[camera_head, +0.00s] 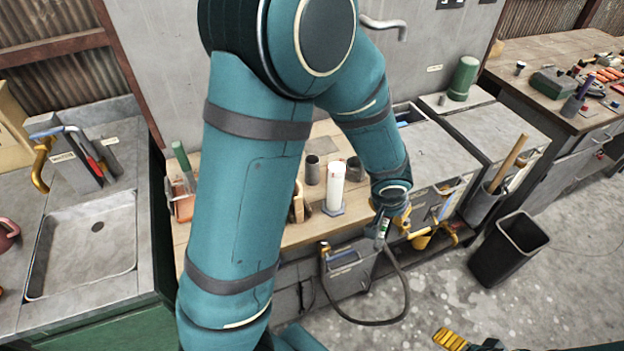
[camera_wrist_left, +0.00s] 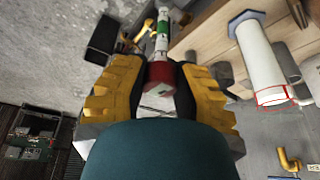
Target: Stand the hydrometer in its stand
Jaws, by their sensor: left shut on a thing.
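The hydrometer, with a red bulb, white stem and green band, is held by the bulb between the yellow ribbed fingers of my left gripper (camera_wrist_left: 160,95); its stem (camera_wrist_left: 161,40) points away from my wrist. In the head view my left gripper (camera_head: 394,222) is in front of the workbench edge, and the hydrometer (camera_head: 382,230) shows there small. A tall white tube on a bluish base, which looks like the stand (camera_head: 335,187), stands upright on the bench, left of the gripper and apart from it. The tube's red-outlined rim (camera_wrist_left: 271,96) shows in the wrist view. My right gripper (camera_head: 450,338) shows only partly at the bottom edge.
Dark cups (camera_head: 312,170) stand beside the tube on the wooden bench (camera_head: 300,236). A dark hose (camera_head: 404,290) loops below my left gripper. A black bin (camera_head: 508,250) stands on the floor at right; a sink (camera_head: 85,240) is at left.

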